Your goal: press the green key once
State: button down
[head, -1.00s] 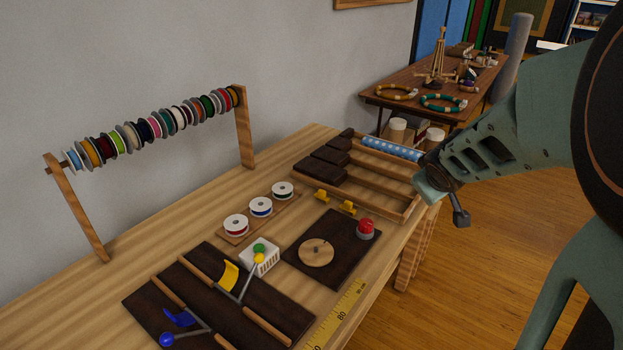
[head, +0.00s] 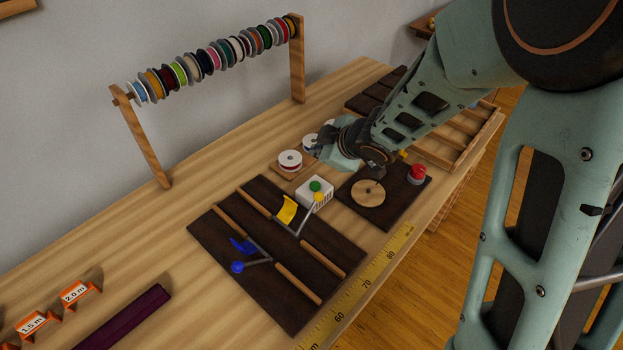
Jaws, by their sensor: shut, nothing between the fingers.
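The green key (head: 315,186) is a round green knob on top of a small white box (head: 311,196) on the table. My gripper (head: 337,158) is shut and empty. In the picture it is just above and right of the green key, apart from it, with the arm coming from the upper right. It hides part of the spool board behind it. Its height above the table is hard to tell.
A dark board (head: 269,275) carries a yellow lever (head: 288,210) and a blue lever (head: 243,247). Right of the box, another dark board holds a wooden disc (head: 367,193) and a red button (head: 416,173). A rack of spools (head: 215,58) stands behind.

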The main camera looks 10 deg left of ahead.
aim_at(316, 187)
jog(key=shift+a, duration=0.15)
jog(key=shift+f, duration=0.2)
notch_tip(316, 187, down, 8)
jog(key=b, duration=0.8)
jog(key=shift+f+b, duration=0.25)
jog(key=shift+b, duration=0.1)
dwell(1.0)
jog(key=shift+f+b, duration=0.35)
jog(key=shift+f, duration=0.1)
jog(key=shift+f+b, duration=0.45)
dwell(0.6)
jog(key=shift+s+r, duration=0.1)
jog(key=shift+r+p, duration=0.8)
jog(key=shift+p, duration=0.15)
